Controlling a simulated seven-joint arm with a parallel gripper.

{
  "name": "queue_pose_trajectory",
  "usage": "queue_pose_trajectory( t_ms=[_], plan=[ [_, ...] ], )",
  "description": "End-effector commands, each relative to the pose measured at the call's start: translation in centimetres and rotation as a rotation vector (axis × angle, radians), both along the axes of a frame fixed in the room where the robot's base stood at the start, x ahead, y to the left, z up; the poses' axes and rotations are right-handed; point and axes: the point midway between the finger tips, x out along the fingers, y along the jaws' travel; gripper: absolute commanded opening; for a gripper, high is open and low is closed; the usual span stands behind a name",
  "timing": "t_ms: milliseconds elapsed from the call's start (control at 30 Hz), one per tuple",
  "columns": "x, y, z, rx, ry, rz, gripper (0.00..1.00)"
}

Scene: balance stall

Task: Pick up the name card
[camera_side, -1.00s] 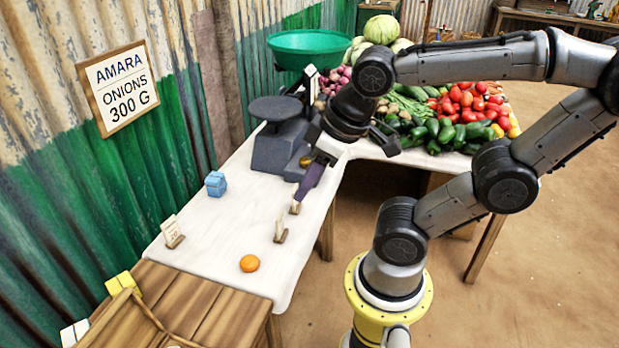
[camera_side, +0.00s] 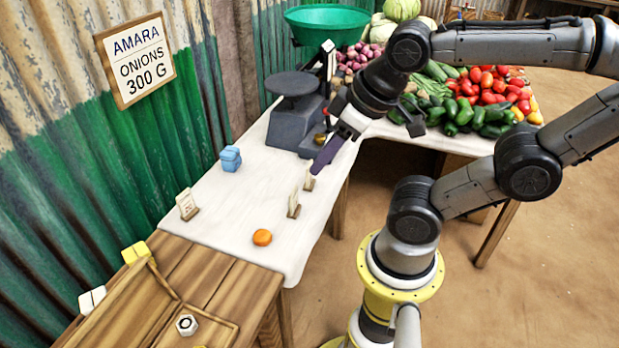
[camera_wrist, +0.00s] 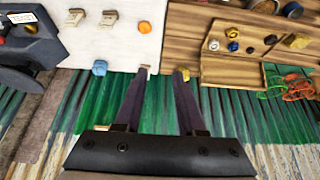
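Three small pale cards stand upright in wooden holders on the white cloth. One card (camera_side: 187,204) is at the left, one (camera_side: 293,205) is near the front edge, and one (camera_side: 309,181) is just behind that. I cannot tell which is the name card. A framed wall sign (camera_side: 135,60) reads "AMARA ONIONS 300 G". My gripper (camera_side: 320,168) points down at a slant, its purple fingertips appearing close to the rear card; contact is unclear. In the wrist view my gripper (camera_wrist: 160,78) has its two fingers apart, with nothing held between them.
A blue block (camera_side: 230,158) and an orange (camera_side: 262,237) sit on the cloth (camera_side: 235,215). Vegetables are piled at the back right. A wooden tray (camera_side: 140,310) lies at the front left.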

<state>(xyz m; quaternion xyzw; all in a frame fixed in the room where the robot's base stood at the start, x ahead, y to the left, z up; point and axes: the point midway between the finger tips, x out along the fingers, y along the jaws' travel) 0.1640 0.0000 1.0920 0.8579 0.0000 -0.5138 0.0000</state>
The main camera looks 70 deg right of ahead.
Motion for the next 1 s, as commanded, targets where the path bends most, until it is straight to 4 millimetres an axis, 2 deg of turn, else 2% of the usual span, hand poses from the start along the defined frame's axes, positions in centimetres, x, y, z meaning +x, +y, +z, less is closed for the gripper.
queue_pose_trajectory(
  t_ms=[400,467,833,933,1000],
  plan=[
    [0.0,0.0,0.0,0.000,0.000,0.000,0.39],
    [0.0,0.0,0.0,0.000,0.000,0.000,0.45],
    [0.1,0.0,0.1,0.025,-0.005,-0.047,0.45],
    [1.4,0.0,1.9,0.072,-0.055,-0.127,0.45],
    [3.3,-0.2,3.1,0.111,-0.064,-0.206,0.45]
  ],
)
